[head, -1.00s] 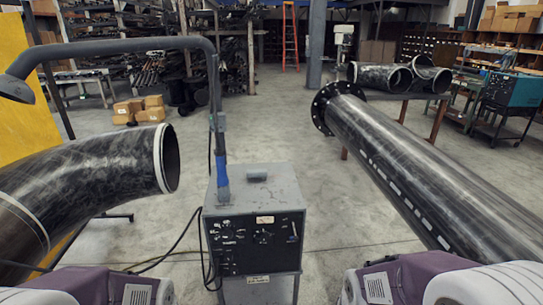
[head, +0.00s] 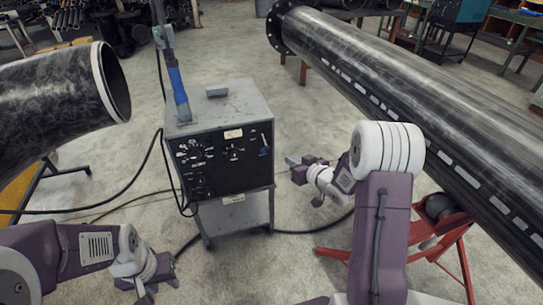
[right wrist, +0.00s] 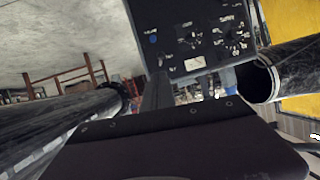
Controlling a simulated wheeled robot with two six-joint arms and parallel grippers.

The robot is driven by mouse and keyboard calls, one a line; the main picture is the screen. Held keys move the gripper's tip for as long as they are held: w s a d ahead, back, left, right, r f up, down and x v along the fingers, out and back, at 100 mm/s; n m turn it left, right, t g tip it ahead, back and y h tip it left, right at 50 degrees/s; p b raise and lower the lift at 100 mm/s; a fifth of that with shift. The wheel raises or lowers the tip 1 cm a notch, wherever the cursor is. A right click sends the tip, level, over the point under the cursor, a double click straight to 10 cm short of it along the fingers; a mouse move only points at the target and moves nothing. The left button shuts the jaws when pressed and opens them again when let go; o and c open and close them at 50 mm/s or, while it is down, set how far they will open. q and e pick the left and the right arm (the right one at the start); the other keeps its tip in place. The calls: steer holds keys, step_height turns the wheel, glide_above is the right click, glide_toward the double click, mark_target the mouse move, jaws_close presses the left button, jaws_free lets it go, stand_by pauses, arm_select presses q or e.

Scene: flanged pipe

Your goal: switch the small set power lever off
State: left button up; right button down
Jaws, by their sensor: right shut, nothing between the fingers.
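The small set (head: 225,150) is a grey box with a black front panel of dials, in the middle of the head view. Its small blue-grey lever (head: 265,146) is at the panel's right side. In the right wrist view the panel (right wrist: 205,50) appears upside down, with a blue spot at the lever (right wrist: 153,39). My right gripper (head: 291,161) is shut and empty, to the right of the panel and apart from the lever. Its fingers (right wrist: 157,92) show in the right wrist view. My left gripper (head: 157,288) is low at the bottom edge; its finger opening is unclear.
A long flanged pipe (head: 400,85) runs along the right, with a red stand (head: 440,240) below. A pipe elbow (head: 55,100) is at the left. A vertical arm with a blue sleeve (head: 179,93) rises from the set's top. Cables cross the floor.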

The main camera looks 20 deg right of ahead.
mark_target(268, 149)
steer(key=b+x, duration=0.1)
steer(key=x, duration=1.3)
steer(key=shift+a+r, duration=0.1)
steer(key=shift+a, duration=0.05)
step_height(268, 149, down, 2)
steer(key=shift+f+b, duration=0.2)
steer(key=shift+b, duration=0.3)
steer(key=shift+r+p, duration=0.7)
steer(key=shift+r, duration=0.1)
